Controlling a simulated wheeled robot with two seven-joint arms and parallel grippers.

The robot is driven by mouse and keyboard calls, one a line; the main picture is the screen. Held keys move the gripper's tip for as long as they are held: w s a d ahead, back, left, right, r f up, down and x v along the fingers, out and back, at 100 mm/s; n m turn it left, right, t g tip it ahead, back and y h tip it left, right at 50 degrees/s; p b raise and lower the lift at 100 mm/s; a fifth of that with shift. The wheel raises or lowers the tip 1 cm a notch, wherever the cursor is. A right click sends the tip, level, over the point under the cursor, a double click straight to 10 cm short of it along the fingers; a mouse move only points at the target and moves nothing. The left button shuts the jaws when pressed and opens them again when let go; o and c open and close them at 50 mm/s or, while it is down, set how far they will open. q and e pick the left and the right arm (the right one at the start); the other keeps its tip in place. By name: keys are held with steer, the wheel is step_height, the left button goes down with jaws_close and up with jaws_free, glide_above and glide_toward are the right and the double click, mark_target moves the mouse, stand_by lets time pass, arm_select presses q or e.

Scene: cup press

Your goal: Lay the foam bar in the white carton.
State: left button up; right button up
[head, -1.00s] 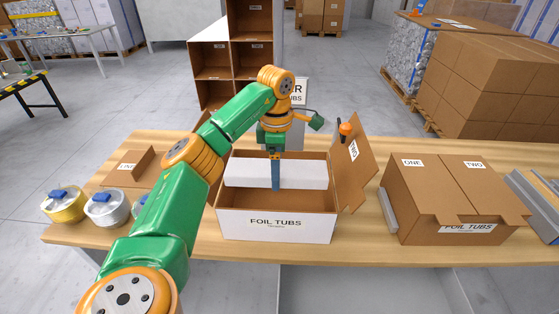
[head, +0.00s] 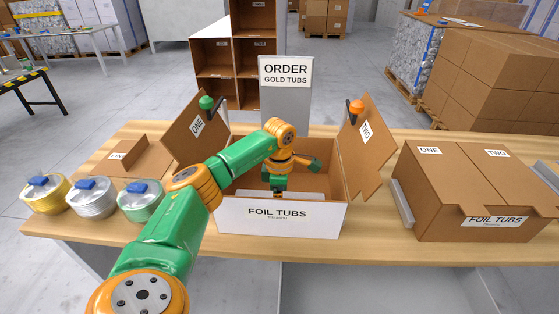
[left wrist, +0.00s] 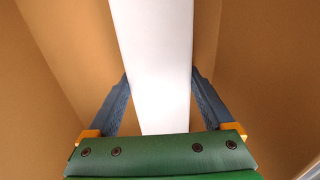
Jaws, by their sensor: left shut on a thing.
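The white carton (head: 322,224), labelled FOIL TUBS, stands open on the table, its flaps ONE (head: 192,133) and TWO (head: 362,140) spread to the sides. My left gripper (head: 277,190) points down into it, with its fingertips hidden in the head view. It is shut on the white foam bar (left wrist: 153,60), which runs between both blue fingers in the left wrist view. In the head view a strip of the bar (head: 248,194) shows low inside, just behind the front wall. I cannot tell whether it touches the carton floor. My right gripper is not in view.
Lidded tubs, gold (head: 46,197), silver (head: 91,200) and green (head: 141,203), stand at left. An ORDER GOLD TUBS sign (head: 286,82) stands behind the carton. A closed FOIL TUBS box (head: 440,195) is at right. Clips, green (head: 207,103) and orange (head: 356,107), sit on the flaps.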

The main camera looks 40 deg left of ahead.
arm_select(q)
steer(key=shift+f, duration=0.35)
steer(key=o, duration=1.1)
steer(key=shift+c, duration=0.2)
steer(key=shift+r, duration=0.15)
step_height(320, 180, up, 12)
steer(key=shift+r, duration=0.1)
